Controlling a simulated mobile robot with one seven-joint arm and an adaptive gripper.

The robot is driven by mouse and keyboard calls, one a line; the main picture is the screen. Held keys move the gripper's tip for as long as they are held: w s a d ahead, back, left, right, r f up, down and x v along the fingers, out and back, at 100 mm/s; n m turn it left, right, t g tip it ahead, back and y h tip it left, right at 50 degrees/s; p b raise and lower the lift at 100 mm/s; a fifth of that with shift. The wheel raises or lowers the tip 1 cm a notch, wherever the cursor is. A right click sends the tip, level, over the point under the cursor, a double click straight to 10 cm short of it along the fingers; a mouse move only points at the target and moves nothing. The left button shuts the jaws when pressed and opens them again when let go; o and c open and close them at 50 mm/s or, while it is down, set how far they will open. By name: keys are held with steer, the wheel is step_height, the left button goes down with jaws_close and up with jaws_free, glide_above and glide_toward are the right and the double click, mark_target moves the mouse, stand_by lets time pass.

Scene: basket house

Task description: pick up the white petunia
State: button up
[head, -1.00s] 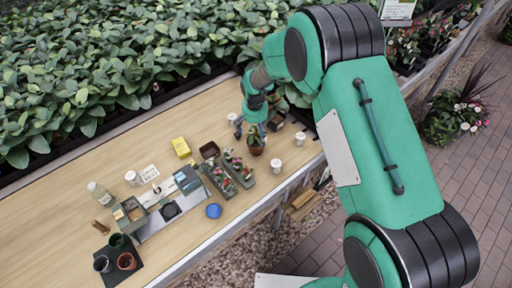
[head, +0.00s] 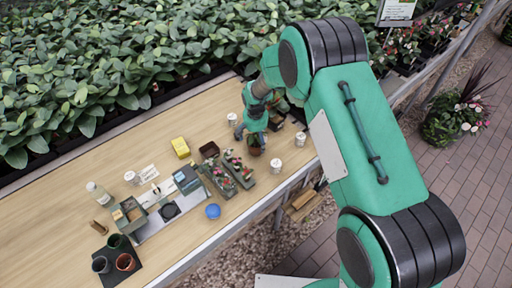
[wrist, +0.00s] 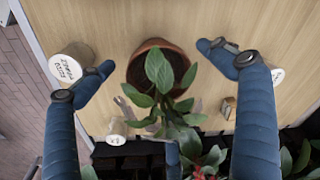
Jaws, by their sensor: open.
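My gripper (wrist: 155,58) is open, its two blue fingers spread on either side of a terracotta pot (wrist: 148,62) holding a green leafy plant (wrist: 165,78). The pot stands on the wooden table, and I see no hold on it. No white bloom is clear on this plant, so I cannot tell whether it is the white petunia. In the head view my gripper (head: 246,134) is low over the table's right part, just above the potted plant (head: 256,147) and partly covering it.
White labelled cups (wrist: 70,63) (wrist: 277,76) stand close outside both fingers. A dark tray (wrist: 125,158) and red flowers (wrist: 212,158) lie at the bottom of the wrist view.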

mark_target(256, 143)
steer(key=shift+w+f, duration=0.15)
steer(key=shift+f, duration=1.3)
steer(key=c, duration=1.4)
steer(key=shift+r+p, duration=0.55)
steer(key=shift+r, duration=4.5)
